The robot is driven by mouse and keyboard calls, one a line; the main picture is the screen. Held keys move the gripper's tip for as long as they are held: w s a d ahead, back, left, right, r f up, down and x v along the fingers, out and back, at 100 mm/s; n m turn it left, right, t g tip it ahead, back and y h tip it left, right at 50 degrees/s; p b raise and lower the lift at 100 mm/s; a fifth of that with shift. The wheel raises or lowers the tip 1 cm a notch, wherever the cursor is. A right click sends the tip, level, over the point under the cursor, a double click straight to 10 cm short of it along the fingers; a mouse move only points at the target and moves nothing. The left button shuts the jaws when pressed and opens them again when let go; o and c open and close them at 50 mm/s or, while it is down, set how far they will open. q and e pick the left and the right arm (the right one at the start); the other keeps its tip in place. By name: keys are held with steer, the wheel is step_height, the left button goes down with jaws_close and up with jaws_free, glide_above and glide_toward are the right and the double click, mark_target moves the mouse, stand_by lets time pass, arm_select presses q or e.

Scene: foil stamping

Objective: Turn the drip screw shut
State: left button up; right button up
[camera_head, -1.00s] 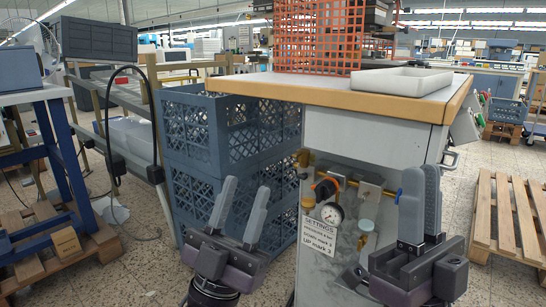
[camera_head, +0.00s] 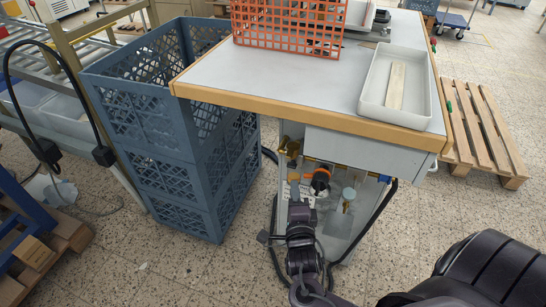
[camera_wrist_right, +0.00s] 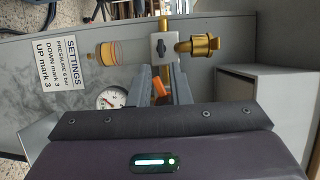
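A group of air fittings is on the cabinet front under the tabletop. It includes an orange knob (camera_head: 320,181), amber bowl (camera_wrist_right: 108,53), silver block (camera_wrist_right: 163,46) and brass fitting (camera_wrist_right: 203,45). I cannot tell for certain which is the drip screw. My right gripper (camera_head: 302,200) is in front of these fittings, pointing at them. In the right wrist view its fingers (camera_wrist_right: 161,80) stand a little apart, with an orange piece between them. Whether they touch it is unclear. The gripper partly covers the fittings in the head view. My left gripper is not in view.
A pressure gauge (camera_wrist_right: 112,98) and a settings sign (camera_wrist_right: 65,60) are close to the fingers. The tabletop (camera_head: 270,75) overhangs the fittings and carries a white tray (camera_head: 378,105) and orange grid (camera_head: 290,28). Blue crates (camera_head: 180,130) stand to the left.

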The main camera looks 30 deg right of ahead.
mark_target(292, 168)
steer(key=x, duration=0.7)
steer(key=shift+w+d, duration=0.1)
steer(key=shift+d, duration=0.05)
jaws_close()
